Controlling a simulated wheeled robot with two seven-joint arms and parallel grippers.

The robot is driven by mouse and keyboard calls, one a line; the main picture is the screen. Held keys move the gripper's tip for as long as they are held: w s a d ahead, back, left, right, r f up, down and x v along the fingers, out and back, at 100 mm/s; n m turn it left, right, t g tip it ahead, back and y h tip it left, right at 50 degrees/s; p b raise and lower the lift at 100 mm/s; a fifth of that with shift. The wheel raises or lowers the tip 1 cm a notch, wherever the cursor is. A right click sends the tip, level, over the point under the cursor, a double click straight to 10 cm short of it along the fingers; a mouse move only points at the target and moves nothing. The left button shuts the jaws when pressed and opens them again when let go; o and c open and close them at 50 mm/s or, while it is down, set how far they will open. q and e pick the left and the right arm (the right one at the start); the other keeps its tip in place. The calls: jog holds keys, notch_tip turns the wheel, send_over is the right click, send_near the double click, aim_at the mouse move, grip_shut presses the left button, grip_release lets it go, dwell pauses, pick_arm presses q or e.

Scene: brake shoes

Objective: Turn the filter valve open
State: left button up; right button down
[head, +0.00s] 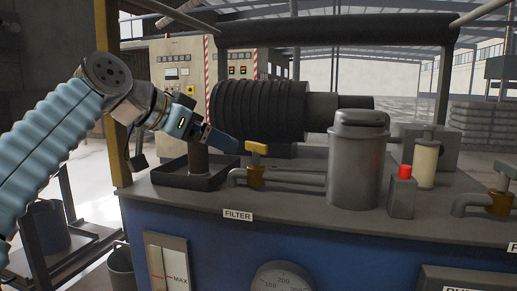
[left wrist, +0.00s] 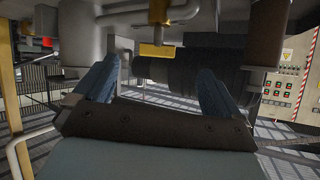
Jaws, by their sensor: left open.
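The filter valve has a yellow handle (head: 256,148) on a brass body (head: 255,176), set in a grey pipe above the FILTER label (head: 238,215). My left gripper (head: 228,142) is just left of the handle, pointing towards it. In the left wrist view the scene looks upside down. There the yellow handle (left wrist: 157,50) hangs below the brass body (left wrist: 160,12), in line with the gap between my open left fingers (left wrist: 160,78). The handle appears to lie beyond the fingertips, apart from them. My right gripper is not in view.
A grey tank (head: 355,160) and a box with a red button (head: 405,172) stand to the right. A ribbed dark cylinder (head: 258,108) lies behind the valve. Another valve (head: 498,203) is at far right.

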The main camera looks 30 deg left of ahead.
aim_at(256, 143)
pick_arm(q)
jog(key=shift+n+t+h, duration=0.4)
jog(key=x, duration=0.4)
jog(key=r+x, duration=0.1)
jog(key=x, duration=0.7)
jog(key=shift+w+d+r, duration=0.15)
jog(key=shift+w+r, duration=0.1)
jog(key=shift+w, duration=0.45)
jog(key=shift+c, duration=0.2)
jog(key=c, duration=0.9)
